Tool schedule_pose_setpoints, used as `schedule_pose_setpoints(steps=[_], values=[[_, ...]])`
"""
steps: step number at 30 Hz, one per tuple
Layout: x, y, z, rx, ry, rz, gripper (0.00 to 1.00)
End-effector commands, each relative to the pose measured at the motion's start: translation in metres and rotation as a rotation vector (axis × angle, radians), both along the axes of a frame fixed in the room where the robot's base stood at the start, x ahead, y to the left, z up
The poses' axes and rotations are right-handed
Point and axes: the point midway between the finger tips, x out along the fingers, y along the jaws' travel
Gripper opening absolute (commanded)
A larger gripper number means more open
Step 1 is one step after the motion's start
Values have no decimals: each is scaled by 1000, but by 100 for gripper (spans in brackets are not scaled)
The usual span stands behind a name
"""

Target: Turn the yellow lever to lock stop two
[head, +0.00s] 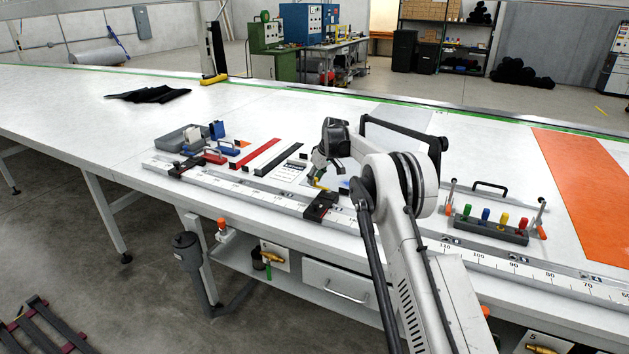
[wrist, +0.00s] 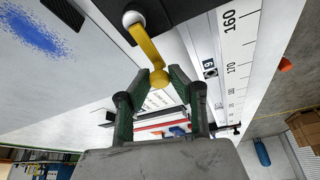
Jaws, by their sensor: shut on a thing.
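The yellow lever (wrist: 148,42) shows large in the wrist view, running from a white round pivot to a ball at its free end. My gripper (wrist: 159,80) has its two fingers on either side of that ball end and is shut on it. In the head view, a bit of the yellow lever (head: 319,184) shows below my gripper (head: 317,178). The lever sits by a black stop block (head: 321,206) on the ruled rail (head: 255,192). My arm and fingers hide part of the lever in the head view.
A grey tray (head: 180,139), red and black bars and a rack of coloured pegs (head: 490,229) lie on the table. A black handle frame (head: 405,130) stands close behind my arm.

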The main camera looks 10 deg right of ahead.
Motion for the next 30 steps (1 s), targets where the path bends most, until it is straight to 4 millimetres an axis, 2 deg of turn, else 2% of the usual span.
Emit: schedule_pose_setpoints(steps=[8,30], values=[[7,-6,-2,0,-1,-171,0],[21,-43,0,-1,-2,-869,0]])
